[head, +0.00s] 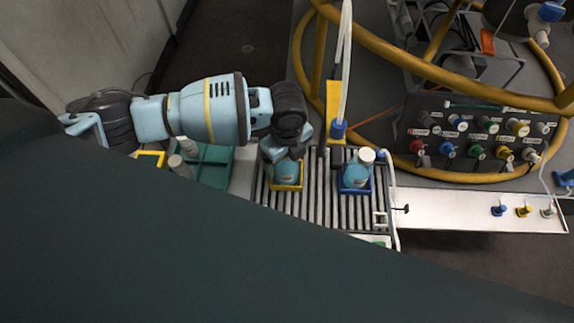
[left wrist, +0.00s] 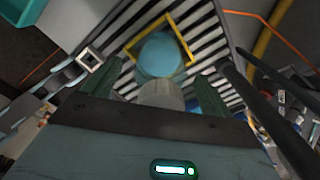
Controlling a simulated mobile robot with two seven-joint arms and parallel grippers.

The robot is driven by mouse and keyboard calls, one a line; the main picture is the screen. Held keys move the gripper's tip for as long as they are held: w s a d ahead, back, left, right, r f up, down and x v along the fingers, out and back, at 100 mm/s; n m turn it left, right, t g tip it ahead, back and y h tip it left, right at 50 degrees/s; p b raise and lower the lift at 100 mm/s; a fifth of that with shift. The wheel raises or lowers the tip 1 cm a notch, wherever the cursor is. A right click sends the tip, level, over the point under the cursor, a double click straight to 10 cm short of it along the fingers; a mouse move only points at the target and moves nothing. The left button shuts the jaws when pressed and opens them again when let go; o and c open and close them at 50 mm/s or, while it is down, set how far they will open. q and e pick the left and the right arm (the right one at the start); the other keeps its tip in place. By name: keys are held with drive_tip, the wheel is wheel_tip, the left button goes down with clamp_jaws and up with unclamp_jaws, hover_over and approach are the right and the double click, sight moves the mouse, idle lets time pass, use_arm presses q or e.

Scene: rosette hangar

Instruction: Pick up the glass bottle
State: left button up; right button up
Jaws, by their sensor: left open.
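A blue glass bottle (head: 287,173) stands in a yellow square holder (head: 287,187) on the slatted rack, partly hidden under my left gripper (head: 287,156). In the left wrist view the bottle's round blue body (left wrist: 160,53) sits inside the yellow frame (left wrist: 188,48), with its grey cap (left wrist: 160,95) toward the camera. My left gripper (left wrist: 158,88) is open, with one finger on either side of the cap; I cannot tell whether they touch it. A second blue bottle (head: 355,177) with a white cap stands in a blue holder to the right. My right gripper is not in view.
A green tray (head: 213,157) with grey-capped items lies left of the slatted rack (head: 322,205). A yellow post (head: 334,105) with hoses rises behind the rack. A connector panel (head: 478,137) and yellow ring pipe are at right. A large dark shape covers the lower foreground.

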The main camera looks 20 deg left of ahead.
use_arm(q)
drive_tip(key=shift+r, duration=0.1)
drive_tip(key=c, duration=1.3)
wheel_tip(320, 180, up, 18)
drive_tip(key=p, duration=0.2)
